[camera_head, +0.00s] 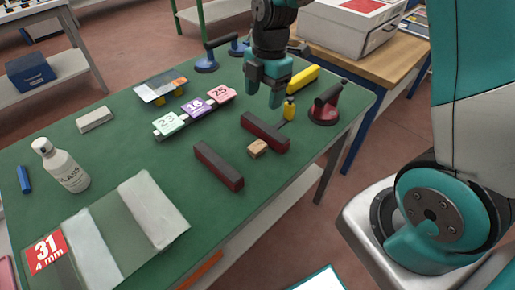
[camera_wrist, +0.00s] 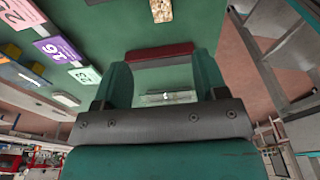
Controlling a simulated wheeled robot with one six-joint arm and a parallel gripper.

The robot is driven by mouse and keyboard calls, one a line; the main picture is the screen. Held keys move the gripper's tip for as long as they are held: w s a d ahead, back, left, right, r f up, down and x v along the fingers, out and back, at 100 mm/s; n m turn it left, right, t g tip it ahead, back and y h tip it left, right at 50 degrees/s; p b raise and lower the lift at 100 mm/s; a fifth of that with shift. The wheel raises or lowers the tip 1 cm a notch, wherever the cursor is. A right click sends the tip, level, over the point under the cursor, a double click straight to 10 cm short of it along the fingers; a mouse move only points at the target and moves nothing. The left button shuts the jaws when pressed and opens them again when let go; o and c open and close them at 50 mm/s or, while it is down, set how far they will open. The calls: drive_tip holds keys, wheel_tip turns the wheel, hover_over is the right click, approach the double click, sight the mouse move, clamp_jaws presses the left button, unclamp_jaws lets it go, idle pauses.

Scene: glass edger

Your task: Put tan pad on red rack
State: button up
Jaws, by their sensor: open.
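The tan pad (camera_head: 258,148) is a small speckled block lying on the green table beside a dark red bar. It also shows at the top edge of the wrist view (camera_wrist: 161,10), partly cut off. Two dark red bars, which seem to be the red rack, lie roughly parallel: one to the left (camera_head: 215,164) and one to the right (camera_head: 270,135). A dark red bar also shows beyond my fingers in the wrist view (camera_wrist: 163,50). My gripper (camera_head: 268,95) is open and empty, above the table past the right bar. The pad is apart from it.
A yellow-handled tool (camera_head: 289,108), a red suction lifter (camera_head: 326,104) and a yellow bar (camera_head: 302,78) lie near my gripper. Numbered tags (camera_head: 198,107) stand to its left. A white bottle (camera_head: 62,165) and glass panes (camera_head: 105,235) are at the left front.

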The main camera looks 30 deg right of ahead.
hover_over(257, 146)
drive_tip(key=d, duration=0.1)
drive_tip(key=f, duration=1)
drive_tip(key=shift+w+f+p, duration=0.15)
drive_tip(key=shift+w+p, duration=0.1)
drive_tip(key=shift+p, duration=0.05)
drive_tip(key=shift+s+a+f+p, duration=0.1)
drive_tip(key=shift+a+f+p, duration=0.15)
drive_tip(key=shift+f, duration=1.05)
drive_tip(key=shift+s+a+f+p, duration=0.1)
drive_tip(key=shift+f+p, duration=0.1)
drive_tip(key=shift+f, duration=1.1)
drive_tip(key=c, duration=1.1)
drive_tip(key=shift+r, duration=0.15)
